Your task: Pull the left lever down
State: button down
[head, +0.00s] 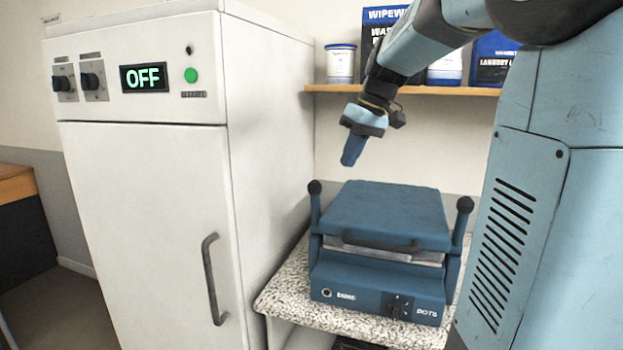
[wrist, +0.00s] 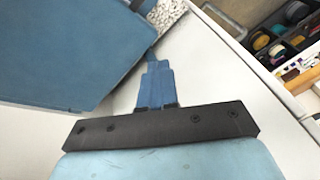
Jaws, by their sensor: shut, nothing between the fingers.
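A blue press (head: 385,215) with a closed lid stands on a speckled counter in the head view. Its left lever (head: 315,205) stands upright with a black knob on top. Its right lever (head: 461,228) also stands up, with a black knob. My gripper (head: 349,160) is shut and empty, pointing down above the back left of the lid, apart from the left lever. In the wrist view my gripper's blue fingers (wrist: 155,72) are together, and a blue panel of the press (wrist: 60,45) fills the upper left. The left lever is not clear in the wrist view.
A tall white cabinet (head: 150,200) with an OFF display stands close left of the press. A wooden shelf (head: 420,90) with tubs and boxes is behind my arm. The speckled counter (head: 285,295) has a bare strip at left. An open drawer of small items (wrist: 285,40) shows in the wrist view.

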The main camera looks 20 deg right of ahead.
jog(key=w+d+n+y, duration=0.3)
jog(key=w+d, duration=0.4)
jog(key=w, duration=0.5)
jog(key=shift+d+r+g, duration=0.2)
jog(key=shift+d+g, duration=0.15)
jog(key=shift+g, duration=0.05)
jog(key=shift+a+f, duration=0.1)
jog(key=x, duration=1)
jog(key=shift+a+f, duration=0.1)
jog(key=shift+a, duration=0.05)
jog(key=shift+s+a, duration=0.65)
jog(key=shift+a, duration=0.35)
jog(key=shift+s+a+f, duration=0.25)
jog(key=shift+s+a, duration=0.05)
jog(key=shift+a, duration=0.35)
